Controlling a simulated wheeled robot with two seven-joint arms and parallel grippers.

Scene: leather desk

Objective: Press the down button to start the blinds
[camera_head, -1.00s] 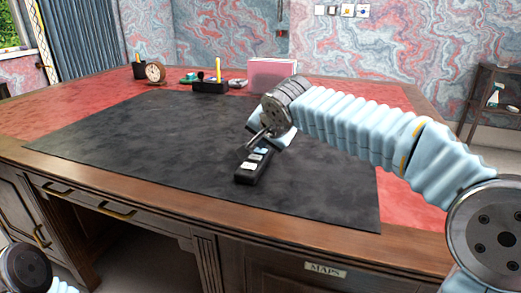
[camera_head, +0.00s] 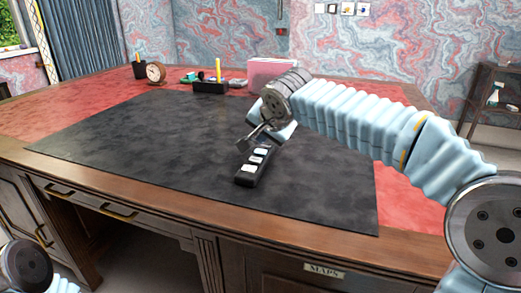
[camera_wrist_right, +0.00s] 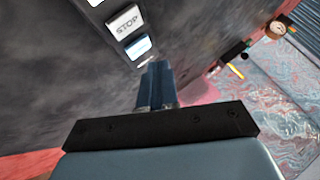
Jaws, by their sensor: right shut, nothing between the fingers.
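A slim black remote (camera_head: 247,178) with three pale buttons in a row lies on the dark desk mat. In the right wrist view its middle button (camera_wrist_right: 125,22) reads STOP. An end button (camera_wrist_right: 138,47), bluish white, is closest to my fingers; its label is not readable. The third button (camera_wrist_right: 94,2) is cut off at the top edge. My right gripper (camera_head: 244,147) is shut and empty, its fingertips (camera_wrist_right: 157,66) close by the remote's far end; I cannot tell whether they touch it. My left gripper is out of view; only part of my left arm shows at lower left.
The dark mat (camera_head: 130,140) is clear around the remote. At the back of the desk stand a clock (camera_head: 155,72), a black pen tray (camera_head: 210,87) and a pink box (camera_head: 271,72). Blue-grey curtains (camera_head: 83,38) hang by the window at upper left.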

